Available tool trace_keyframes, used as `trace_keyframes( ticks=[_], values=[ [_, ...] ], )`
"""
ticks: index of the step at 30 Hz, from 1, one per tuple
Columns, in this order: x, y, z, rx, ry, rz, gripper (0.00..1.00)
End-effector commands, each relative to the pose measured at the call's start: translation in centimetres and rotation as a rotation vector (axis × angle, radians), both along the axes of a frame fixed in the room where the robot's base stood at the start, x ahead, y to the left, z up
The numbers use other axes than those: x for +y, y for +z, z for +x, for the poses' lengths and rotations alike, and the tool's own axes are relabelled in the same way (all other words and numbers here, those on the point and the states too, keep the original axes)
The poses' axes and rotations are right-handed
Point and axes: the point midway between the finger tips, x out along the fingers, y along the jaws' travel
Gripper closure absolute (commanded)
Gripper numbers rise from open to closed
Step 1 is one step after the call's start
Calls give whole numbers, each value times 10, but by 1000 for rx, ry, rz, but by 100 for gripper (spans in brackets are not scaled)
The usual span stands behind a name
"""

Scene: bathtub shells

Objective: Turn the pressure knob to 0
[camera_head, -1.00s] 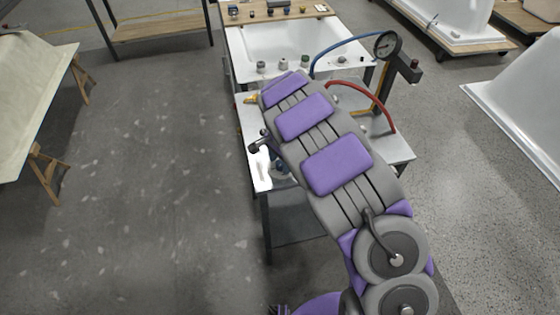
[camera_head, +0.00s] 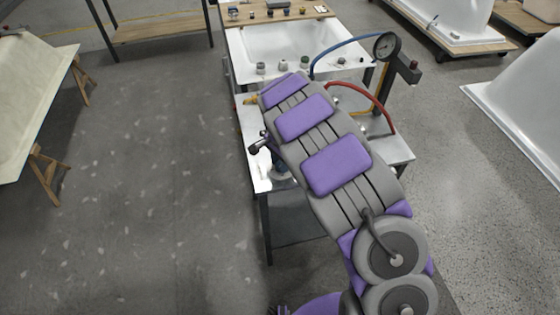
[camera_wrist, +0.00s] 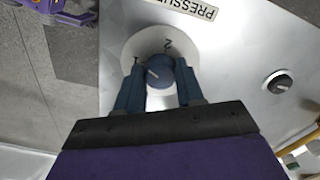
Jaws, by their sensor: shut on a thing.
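The pressure knob (camera_wrist: 160,73) is a dark blue-grey knob on a pale round dial (camera_wrist: 142,44) in the wrist view. A "2" and a "1" show on the dial beside it, and a light pointer line on the knob slants to its left side. A "PRESSU..." label (camera_wrist: 185,8) sits above the dial, cut off by the frame. My gripper (camera_wrist: 158,88) is shut on the knob, one blue finger on each side. No 0 mark can be made out. In the head view my arm hides the knob and most of the gripper.
A second dark knob (camera_wrist: 279,83) sits on the panel to the right. In the head view, a gauge (camera_head: 386,45) with blue (camera_head: 340,46) and red (camera_head: 375,98) hoses stands right of my arm. A white tub (camera_head: 285,45) lies behind. The left floor is clear.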

Motion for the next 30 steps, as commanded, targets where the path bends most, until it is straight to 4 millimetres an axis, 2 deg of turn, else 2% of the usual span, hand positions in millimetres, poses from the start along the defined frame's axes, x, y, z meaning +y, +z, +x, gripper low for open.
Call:
trace_keyframes(
  ticks=[11, 30],
  values=[
    [2, 3, 1, -3, 189, 3, 93],
    [1, 4, 1, -6, 792, 3, 93]
  ],
)
